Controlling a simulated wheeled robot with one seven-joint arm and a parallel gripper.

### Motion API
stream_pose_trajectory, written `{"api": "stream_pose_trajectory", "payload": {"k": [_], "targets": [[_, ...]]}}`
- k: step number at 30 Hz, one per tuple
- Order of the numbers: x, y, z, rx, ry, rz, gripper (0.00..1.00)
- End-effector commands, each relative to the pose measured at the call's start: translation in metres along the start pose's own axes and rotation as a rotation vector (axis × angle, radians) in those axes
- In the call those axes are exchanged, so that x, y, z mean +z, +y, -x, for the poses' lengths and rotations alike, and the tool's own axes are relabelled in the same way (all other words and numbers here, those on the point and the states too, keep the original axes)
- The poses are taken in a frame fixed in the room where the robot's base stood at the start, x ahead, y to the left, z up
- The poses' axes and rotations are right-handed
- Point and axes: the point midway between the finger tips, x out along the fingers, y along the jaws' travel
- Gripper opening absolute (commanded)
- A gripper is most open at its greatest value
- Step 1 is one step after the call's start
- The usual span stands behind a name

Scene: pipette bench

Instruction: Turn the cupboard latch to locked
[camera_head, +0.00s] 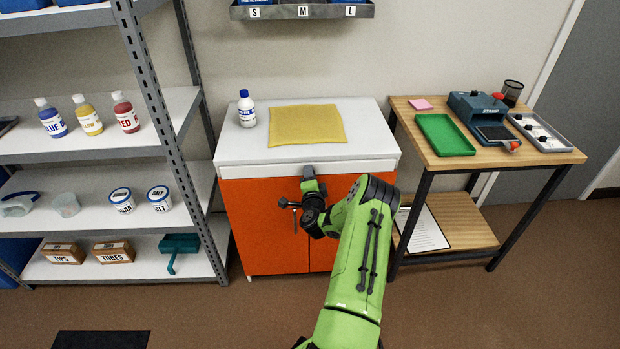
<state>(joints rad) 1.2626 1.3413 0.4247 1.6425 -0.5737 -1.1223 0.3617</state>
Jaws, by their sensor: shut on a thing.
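The orange cupboard (255,245) with a white top stands against the wall, its two doors looking closed. My gripper (291,205) is at the upper part of the cupboard front, near the line between the doors. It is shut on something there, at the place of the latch. The latch itself is too small and too covered by my wrist to make out, so its turn angle cannot be told. My green arm comes up from below and hides much of the right door.
A white bottle (246,108) and a yellow mat (307,126) are on the cupboard top. A grey shelf rack (160,130) stands close on the left. A wooden table (425,158) with a green tray (444,136) stands on the right. The floor in front is mostly clear.

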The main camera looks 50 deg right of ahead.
Motion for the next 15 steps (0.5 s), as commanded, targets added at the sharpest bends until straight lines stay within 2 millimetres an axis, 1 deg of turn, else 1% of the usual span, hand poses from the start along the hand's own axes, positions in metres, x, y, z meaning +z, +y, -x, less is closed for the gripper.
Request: {"api": "stream_pose_trajectory", "payload": {"k": [6, 15], "targets": [[-0.0006, 0.0022, 0.0004, 0.003, -0.005, -0.066, 0.0], [-0.0005, 0.0023, 0.0005, 0.003, -0.007, -0.091, 0.0]]}}
